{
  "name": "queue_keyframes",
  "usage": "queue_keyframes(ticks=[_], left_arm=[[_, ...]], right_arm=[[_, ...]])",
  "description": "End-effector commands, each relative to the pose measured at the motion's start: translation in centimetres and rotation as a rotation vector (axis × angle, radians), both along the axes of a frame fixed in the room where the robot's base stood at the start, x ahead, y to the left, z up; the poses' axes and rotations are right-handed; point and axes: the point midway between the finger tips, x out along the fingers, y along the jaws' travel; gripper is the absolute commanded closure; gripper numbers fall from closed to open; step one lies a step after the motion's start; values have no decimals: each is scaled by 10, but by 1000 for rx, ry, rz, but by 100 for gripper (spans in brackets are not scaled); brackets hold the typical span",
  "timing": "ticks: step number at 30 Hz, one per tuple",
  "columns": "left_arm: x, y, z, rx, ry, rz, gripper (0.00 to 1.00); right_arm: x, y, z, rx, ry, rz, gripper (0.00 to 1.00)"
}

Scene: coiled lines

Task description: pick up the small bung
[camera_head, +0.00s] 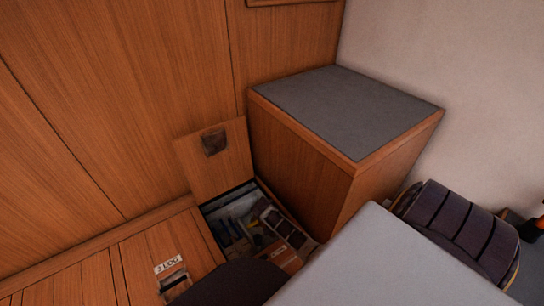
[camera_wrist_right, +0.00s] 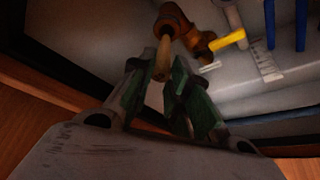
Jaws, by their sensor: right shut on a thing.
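The small bung (camera_wrist_right: 162,60) looks like a tan, tapered wooden piece in the right wrist view. It sits between the green-padded fingertips of my right gripper (camera_wrist_right: 158,74), which is shut on it. Its upper end lies close to an orange-brown fitting (camera_wrist_right: 175,22); I cannot tell whether they touch. In the head view the open locker (camera_head: 236,222) holds several dark and blue items, and the bung cannot be made out there. My left gripper is not in view.
A raised wooden lid (camera_head: 215,160) stands behind the locker opening. A grey-topped wooden cabinet (camera_head: 345,110) rises to its right. A yellow-handled tool (camera_wrist_right: 228,40) and blue tools (camera_wrist_right: 301,22) lie near the fitting. A dark striped cushion (camera_head: 462,225) is at right.

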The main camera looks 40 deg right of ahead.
Motion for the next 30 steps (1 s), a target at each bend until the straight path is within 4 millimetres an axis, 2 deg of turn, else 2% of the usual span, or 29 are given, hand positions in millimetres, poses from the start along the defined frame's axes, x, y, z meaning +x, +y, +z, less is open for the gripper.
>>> queue_keyframes(ticks=[1, 15, 21, 30], left_arm=[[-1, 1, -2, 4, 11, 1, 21], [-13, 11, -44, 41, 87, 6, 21], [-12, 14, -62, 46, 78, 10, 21], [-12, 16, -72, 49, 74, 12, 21]], right_arm=[[1, 0, 12, 1, -3, 0, 92], [0, 1, 96, 1, -2, 1, 92], [0, 0, 110, 0, -1, 0, 92], [0, 0, 119, 0, 2, 1, 92]])
